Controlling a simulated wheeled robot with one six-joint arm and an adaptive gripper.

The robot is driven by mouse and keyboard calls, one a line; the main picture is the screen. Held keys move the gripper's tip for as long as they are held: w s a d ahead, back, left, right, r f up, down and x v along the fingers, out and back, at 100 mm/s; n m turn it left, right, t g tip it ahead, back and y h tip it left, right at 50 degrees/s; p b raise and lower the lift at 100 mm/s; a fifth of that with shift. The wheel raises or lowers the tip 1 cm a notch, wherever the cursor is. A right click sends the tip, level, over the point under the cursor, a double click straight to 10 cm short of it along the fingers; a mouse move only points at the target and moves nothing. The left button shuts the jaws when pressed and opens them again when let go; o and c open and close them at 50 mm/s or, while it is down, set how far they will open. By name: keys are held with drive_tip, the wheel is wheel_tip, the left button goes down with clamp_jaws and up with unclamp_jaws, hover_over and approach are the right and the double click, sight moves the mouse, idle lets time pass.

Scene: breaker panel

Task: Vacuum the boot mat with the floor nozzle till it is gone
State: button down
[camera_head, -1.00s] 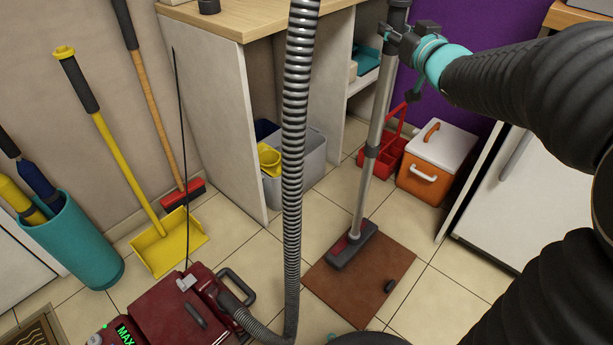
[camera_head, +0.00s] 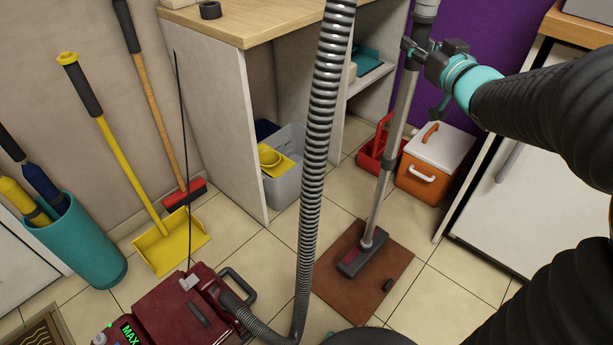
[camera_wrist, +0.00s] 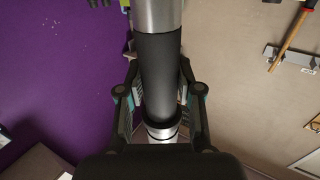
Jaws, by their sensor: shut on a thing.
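The boot mat (camera_head: 348,301) is a brown rectangle on the tiled floor, with a small dark lump (camera_head: 387,285) on its right part. The floor nozzle (camera_head: 362,256), dark with a red top, rests on the mat's upper middle part. Its grey metal wand (camera_head: 388,165) rises from it, leaning slightly right. My gripper (camera_head: 424,62) is shut on the wand near its top. In the wrist view, the gripper (camera_wrist: 160,103) has its fingers on both sides of the wand's dark grip section (camera_wrist: 160,70). Part of the mat's lower edge is hidden by my own body.
The dark red vacuum (camera_head: 180,305) with a lit MAX sign stands at the lower left. Its ribbed hose (camera_head: 318,130) rises through the middle. An orange-and-white cooler (camera_head: 432,165) and red caddy (camera_head: 375,155) stand behind the mat. A white cabinet (camera_head: 535,190) is at right.

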drive_tip(key=s+d+p, duration=0.2)
drive_tip(key=s+d, duration=0.2)
drive_tip(key=d, duration=0.1)
idle(0.8)
drive_tip(key=shift+a+r, duration=0.1)
drive_tip(key=s+a, duration=0.6)
drive_tip(key=s, duration=0.1)
drive_tip(key=shift+s+p, duration=0.4)
drive_tip(key=shift+p, duration=0.05)
idle(0.9)
drive_tip(key=shift+a, duration=0.15)
drive_tip(key=w+a+b, duration=0.6)
drive_tip(key=w+a, duration=0.1)
drive_tip(key=a, duration=0.2)
drive_tip(key=shift+w+a, duration=0.25)
drive_tip(key=shift+w, duration=0.05)
idle(1.3)
